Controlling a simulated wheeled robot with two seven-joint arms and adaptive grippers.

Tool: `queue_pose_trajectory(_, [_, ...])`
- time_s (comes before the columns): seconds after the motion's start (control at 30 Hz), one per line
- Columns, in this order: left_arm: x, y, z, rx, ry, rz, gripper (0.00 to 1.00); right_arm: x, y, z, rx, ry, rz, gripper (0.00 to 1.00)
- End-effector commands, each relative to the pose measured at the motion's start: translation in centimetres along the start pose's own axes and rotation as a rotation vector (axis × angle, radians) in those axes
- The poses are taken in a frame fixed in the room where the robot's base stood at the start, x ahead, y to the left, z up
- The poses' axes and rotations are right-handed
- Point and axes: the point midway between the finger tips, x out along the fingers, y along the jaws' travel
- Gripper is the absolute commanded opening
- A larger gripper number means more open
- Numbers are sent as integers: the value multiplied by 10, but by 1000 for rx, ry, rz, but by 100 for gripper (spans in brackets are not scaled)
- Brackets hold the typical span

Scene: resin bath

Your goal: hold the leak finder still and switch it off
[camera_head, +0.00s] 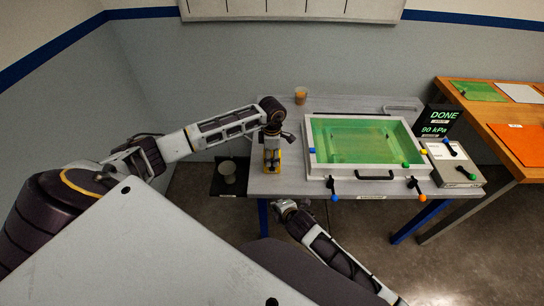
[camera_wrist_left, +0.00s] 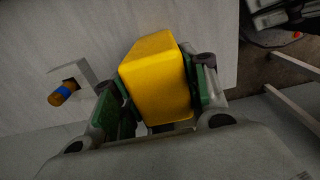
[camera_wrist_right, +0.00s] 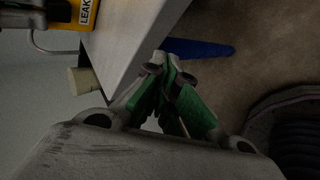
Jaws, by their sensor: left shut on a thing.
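The leak finder (camera_head: 272,160) is a yellow boxy device standing upright near the left end of the grey table. My left gripper (camera_head: 272,132) is shut on it from above; in the left wrist view its yellow body (camera_wrist_left: 157,80) sits between the green finger pads. In the right wrist view part of the yellow case (camera_wrist_right: 62,14) shows at the top left, with a label reading "LEAK". I cannot make out its switch. My right gripper (camera_wrist_right: 168,82) is shut and empty, with its green pads together. In the head view it is below the table's front edge, apart from the leak finder.
A white-rimmed bath (camera_head: 312,170) with green liquid fills the table's middle. Beside it are a grey control box (camera_head: 462,176) and a black display (camera_head: 440,122) reading "DONE 90 kPa". The table's front edge (camera_wrist_right: 146,60) is close to my right gripper.

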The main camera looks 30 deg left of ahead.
Motion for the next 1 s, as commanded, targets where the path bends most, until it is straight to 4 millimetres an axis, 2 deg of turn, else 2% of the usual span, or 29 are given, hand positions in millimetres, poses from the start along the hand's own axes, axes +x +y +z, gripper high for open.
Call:
queue_pose_trajectory(0.03, [1,0,0,0,1,-1,15,-6,15,-4,-46,0,19,0])
queue_pose_trajectory(0.1, [1,0,0,0,1,-1,15,-12,27,-12,-101,0,33,0])
queue_pose_trajectory(0.3, [1,0,0,0,1,-1,15,-24,49,-27,-204,1,59,0])
queue_pose_trajectory(1.0, [1,0,0,0,1,-1,15,-22,57,-28,-224,1,65,0])
